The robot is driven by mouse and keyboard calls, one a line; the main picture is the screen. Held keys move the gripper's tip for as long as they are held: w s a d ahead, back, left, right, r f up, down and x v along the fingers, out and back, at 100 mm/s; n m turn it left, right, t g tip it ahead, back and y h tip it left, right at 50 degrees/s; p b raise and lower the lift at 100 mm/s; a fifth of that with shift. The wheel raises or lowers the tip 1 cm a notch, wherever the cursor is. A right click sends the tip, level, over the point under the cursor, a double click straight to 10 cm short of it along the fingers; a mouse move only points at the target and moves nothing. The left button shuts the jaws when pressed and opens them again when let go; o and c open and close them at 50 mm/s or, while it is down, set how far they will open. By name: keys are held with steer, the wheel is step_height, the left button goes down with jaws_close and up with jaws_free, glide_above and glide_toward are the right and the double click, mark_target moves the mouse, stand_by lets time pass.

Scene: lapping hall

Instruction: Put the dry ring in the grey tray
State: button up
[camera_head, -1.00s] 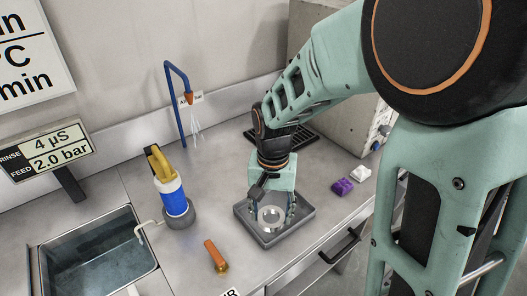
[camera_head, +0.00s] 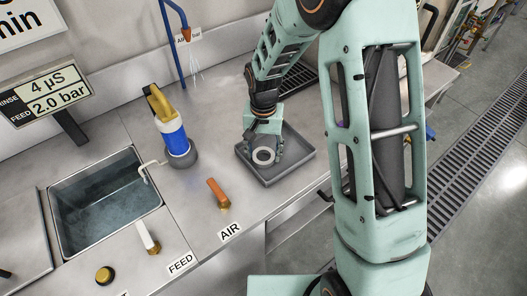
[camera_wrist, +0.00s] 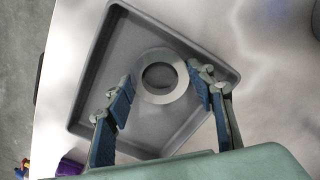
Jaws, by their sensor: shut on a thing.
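The ring (camera_head: 264,163) is pale grey with a round hole. It lies flat within the outline of the grey tray (camera_head: 300,163); whether it touches the tray floor I cannot tell. My gripper (camera_head: 264,154) points down over the tray, one finger at each side of the ring, shut on it. In the wrist view the ring (camera_wrist: 162,98) shows between the blue finger pads of my gripper (camera_wrist: 161,88), with the tray (camera_wrist: 107,48) below. Whether the ring is dry cannot be seen.
A blue air line (camera_head: 172,50) rises behind. The bench's front edge runs close to the tray.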

steer(key=shift+f, duration=0.2)
steer(key=o, duration=1.2)
steer(key=shift+c, duration=0.2)
steer(key=shift+r, duration=0.15)
step_height(320, 180, up, 12)
